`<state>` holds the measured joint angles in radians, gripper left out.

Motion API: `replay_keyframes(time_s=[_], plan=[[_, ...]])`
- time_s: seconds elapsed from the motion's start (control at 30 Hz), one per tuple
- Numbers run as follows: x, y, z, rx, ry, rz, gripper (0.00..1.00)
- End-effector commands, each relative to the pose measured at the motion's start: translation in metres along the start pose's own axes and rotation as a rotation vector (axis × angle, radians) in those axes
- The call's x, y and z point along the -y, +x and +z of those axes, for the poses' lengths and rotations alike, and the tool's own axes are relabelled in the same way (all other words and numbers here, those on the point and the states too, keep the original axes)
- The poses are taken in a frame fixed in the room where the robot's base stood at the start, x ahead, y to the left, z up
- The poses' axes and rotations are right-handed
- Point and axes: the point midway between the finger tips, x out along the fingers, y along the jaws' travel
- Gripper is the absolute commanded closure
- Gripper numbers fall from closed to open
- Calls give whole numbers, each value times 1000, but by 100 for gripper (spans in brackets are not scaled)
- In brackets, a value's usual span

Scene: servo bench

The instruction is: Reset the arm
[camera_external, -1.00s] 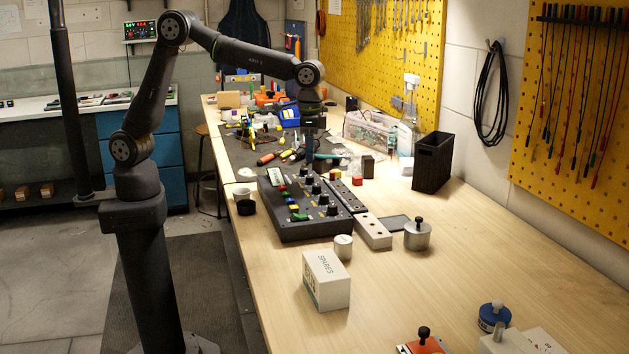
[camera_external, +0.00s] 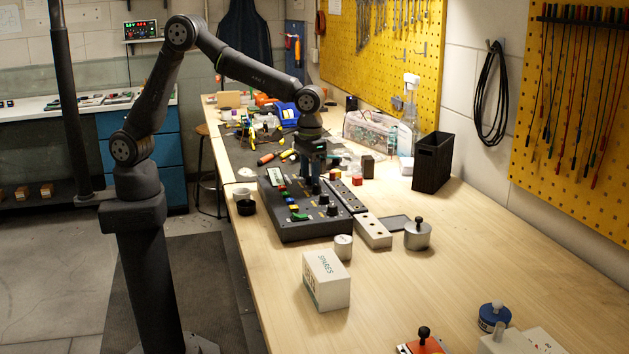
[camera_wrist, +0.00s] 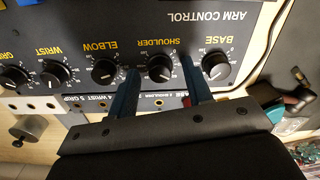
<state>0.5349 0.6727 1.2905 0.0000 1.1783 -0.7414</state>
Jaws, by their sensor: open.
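The dark control panel (camera_external: 312,232), marked ARM CONTROL, lies on the bench below my gripper (camera_external: 310,185). In the wrist view the panel (camera_wrist: 110,18) appears upside down, with a row of black knobs: the base knob (camera_wrist: 217,67), shoulder knob (camera_wrist: 161,68), elbow knob (camera_wrist: 105,72), wrist knob (camera_wrist: 55,74) and grip knob (camera_wrist: 14,77). My gripper (camera_wrist: 160,68) is open, pointing down, with one blue finger on each side of the shoulder knob. I cannot tell whether the fingers touch it. The exact pointer settings are too small to read surely.
A white SPARES box (camera_external: 327,280), a small metal cylinder (camera_external: 343,247) and a metal weight (camera_external: 417,235) stand nearer. A black bin (camera_external: 432,162) stands right. The right bench is mostly clear.

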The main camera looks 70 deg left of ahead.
Motion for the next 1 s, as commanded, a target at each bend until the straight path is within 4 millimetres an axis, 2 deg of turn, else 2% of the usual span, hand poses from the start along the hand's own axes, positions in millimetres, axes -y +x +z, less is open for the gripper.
replay_keyframes(time_s=[0.3, 0.5, 0.63, 0.8, 1.0], plan=[[0, 0, 0, 0, -255, 0, 54], [0, -41, 0, -3, -255, 3, 54], [0, -59, 0, -2, -254, 2, 54], [0, -73, 0, -1, -253, 0, 54], [0, -77, 0, 0, -252, 0, 54]])
